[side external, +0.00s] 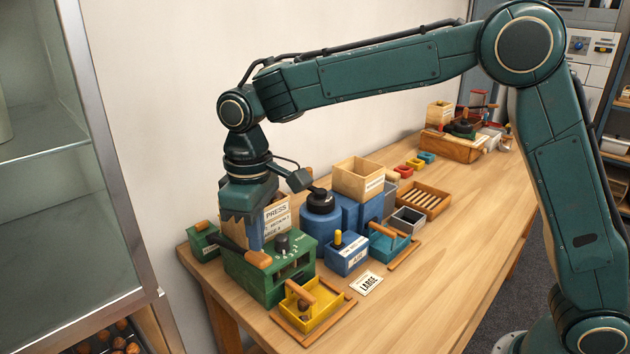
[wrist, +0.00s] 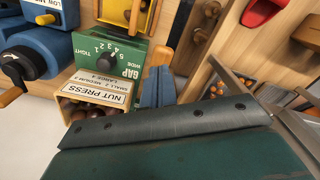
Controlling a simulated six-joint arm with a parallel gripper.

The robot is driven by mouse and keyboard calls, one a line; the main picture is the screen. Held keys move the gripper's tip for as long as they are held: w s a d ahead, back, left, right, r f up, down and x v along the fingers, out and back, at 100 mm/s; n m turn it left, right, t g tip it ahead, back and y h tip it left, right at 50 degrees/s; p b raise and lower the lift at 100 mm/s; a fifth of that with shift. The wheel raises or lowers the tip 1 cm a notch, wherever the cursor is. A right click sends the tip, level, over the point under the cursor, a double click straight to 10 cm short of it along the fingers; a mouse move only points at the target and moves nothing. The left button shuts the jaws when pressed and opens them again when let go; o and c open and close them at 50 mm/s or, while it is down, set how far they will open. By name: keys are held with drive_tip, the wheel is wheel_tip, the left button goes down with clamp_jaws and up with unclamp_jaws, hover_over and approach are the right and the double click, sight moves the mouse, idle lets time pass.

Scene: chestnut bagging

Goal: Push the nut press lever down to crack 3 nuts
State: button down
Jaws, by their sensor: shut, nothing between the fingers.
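The green nut press (side external: 270,280) stands at the near left of the table, with a numbered gap dial on top. Its black lever ends in an orange-brown wooden handle (side external: 258,259), low over the press top. My gripper (side external: 256,246) points down with its blue fingers shut and empty, right above or at the handle; I cannot tell whether they touch. In the wrist view, the press (wrist: 108,52) shows its gap dial, and my blue fingertips (wrist: 158,76) are beside it. A yellow tray (side external: 325,304) in front of the press holds brown nuts.
A "LARGE" card (side external: 367,284) lies right of the yellow tray. A blue machine (side external: 346,256), a teal tray (side external: 389,243) and a wooden hopper (side external: 361,178) crowd the press's right. A NUT PRESS sign (wrist: 97,87) stands on a box of nuts. The table's right front is clear.

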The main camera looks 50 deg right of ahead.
sight(259, 256)
idle(0.3)
drive_tip(key=shift+f, duration=2.3)
drive_tip(key=shift+s+f, duration=0.25)
drive_tip(key=shift+f, duration=0.95)
drive_tip(key=shift+s+f, duration=0.2)
drive_tip(key=shift+f, duration=0.75)
